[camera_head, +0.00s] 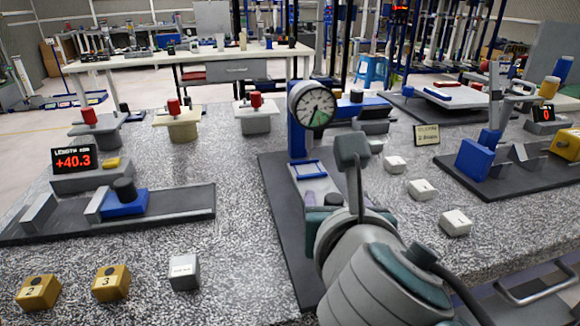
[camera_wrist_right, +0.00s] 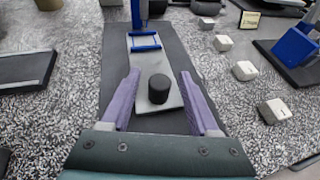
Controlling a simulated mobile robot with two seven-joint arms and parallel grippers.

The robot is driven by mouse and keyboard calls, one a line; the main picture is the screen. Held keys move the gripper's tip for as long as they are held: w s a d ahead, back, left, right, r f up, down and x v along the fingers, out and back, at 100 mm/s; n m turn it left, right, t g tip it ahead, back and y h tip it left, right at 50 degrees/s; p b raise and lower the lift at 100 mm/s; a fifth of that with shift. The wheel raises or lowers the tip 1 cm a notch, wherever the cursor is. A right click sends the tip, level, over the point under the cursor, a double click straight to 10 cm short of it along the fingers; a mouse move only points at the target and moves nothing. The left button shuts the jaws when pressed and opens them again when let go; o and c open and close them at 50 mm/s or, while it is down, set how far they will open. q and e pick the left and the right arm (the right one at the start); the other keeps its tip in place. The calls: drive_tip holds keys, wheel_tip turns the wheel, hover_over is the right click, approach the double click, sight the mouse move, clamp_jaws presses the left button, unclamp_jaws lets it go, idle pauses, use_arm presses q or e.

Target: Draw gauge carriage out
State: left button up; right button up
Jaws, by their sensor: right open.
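A dial gauge (camera_head: 314,106) stands on a blue column at the back of a dark base (camera_head: 279,212) in the middle of the head view. A grey slide plate (camera_wrist_right: 143,62) lies along that base, with a blue frame (camera_wrist_right: 144,41) at its far part and a black knob (camera_wrist_right: 158,88) on its near part. I take this plate with the knob for the carriage. My right gripper (camera_wrist_right: 159,74) is open, its purple fingers on either side of the knob, apart from it. My left gripper is not in view.
At left, a length station has a blue block with a black knob (camera_head: 124,190) and a display (camera_head: 74,159) reading +40.3. Small white blocks (camera_head: 422,189) stand right of the base. Yellow blocks (camera_head: 111,282) and a grey block (camera_head: 184,272) sit at the front left.

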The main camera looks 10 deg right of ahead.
drive_tip(key=shift+c, duration=0.2)
clamp_jaws()
idle(1.1)
